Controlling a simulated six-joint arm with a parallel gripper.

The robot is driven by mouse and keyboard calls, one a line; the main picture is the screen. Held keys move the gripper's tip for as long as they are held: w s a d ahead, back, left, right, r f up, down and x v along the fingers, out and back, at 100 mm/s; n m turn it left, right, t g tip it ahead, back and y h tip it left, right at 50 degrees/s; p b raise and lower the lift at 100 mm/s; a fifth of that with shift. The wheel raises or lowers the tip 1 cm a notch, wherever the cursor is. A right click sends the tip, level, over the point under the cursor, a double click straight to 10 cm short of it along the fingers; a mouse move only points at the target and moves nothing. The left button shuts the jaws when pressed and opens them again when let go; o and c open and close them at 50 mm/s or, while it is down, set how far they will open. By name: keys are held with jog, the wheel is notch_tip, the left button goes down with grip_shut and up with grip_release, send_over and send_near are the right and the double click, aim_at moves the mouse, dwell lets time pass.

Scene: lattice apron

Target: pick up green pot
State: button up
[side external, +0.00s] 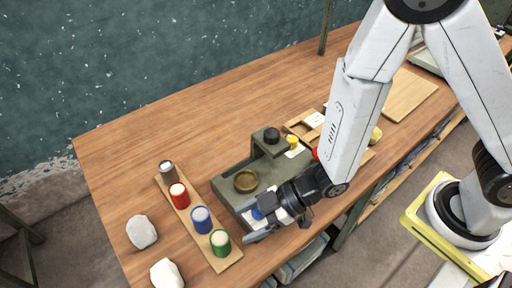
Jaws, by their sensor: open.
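The green pot (220,243) is a small green cylinder with a pale cream top. It stands upright at the near end of a narrow wooden strip (197,238). My gripper (253,229) is open, to the right of the green pot and apart from it. It is low beside the front of an olive-green apparatus (228,185). A small blue thing (257,213) shows close to the jaws; I cannot tell whether it lies between them.
Blue (201,220), red (179,196) and dark grey (167,170) pots share the strip. Two white lumps (142,232) lie to its left. The apparatus carries a brass dish (246,181) and black knob (272,135). The back left table (150,132) is clear.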

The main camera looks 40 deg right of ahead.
aim_at(219, 237)
jog(key=shift+x, duration=1.2)
jog(key=shift+x, duration=2.5)
jog(key=shift+s+f, duration=0.1)
jog(key=shift+f, duration=0.05)
jog(key=c, duration=1.1)
jog(key=shift+o, duration=0.2)
jog(key=shift+r, duration=5.05)
